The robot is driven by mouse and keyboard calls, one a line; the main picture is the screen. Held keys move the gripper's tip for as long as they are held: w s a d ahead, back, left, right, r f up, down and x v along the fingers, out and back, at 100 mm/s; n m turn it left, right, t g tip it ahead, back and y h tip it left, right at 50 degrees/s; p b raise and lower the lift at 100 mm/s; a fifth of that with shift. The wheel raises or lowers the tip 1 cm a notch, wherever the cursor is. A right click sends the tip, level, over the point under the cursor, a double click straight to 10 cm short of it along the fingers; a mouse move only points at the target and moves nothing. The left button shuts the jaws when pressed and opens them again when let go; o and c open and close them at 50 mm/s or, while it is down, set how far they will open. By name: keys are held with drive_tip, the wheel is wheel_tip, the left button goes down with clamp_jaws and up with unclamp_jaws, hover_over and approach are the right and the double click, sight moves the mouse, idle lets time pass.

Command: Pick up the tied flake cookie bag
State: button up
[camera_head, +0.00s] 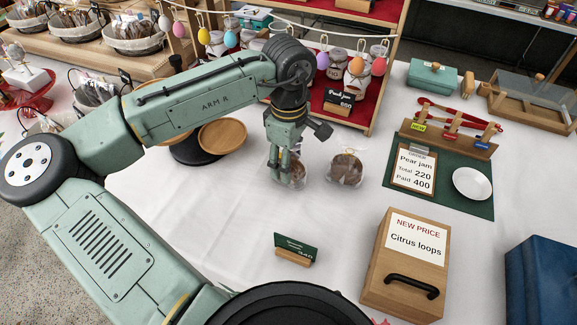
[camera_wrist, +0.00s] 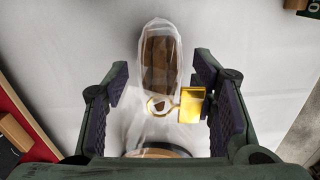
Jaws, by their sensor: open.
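A clear bag with brown cookies (camera_head: 293,179) stands on the white tablecloth under my gripper (camera_head: 287,174), partly hidden by the fingers. In the wrist view the bag (camera_wrist: 160,60) lies between and beyond the open fingers of my gripper (camera_wrist: 161,85), with a gold tie and tag (camera_wrist: 190,104) at its neck. A second clear bag with brown contents (camera_head: 347,170) stands just to the right in the head view. I cannot read a label on either bag.
Round wooden boards (camera_head: 222,135) lie behind and left of my gripper. A green mat (camera_head: 455,198) with a clipboard and white plate is to the right. A small green price sign (camera_head: 296,248) and a wooden box (camera_head: 404,268) stand in front. Cloth around the bags is clear.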

drive_tip(key=shift+c, duration=0.2)
drive_tip(key=c, duration=0.8)
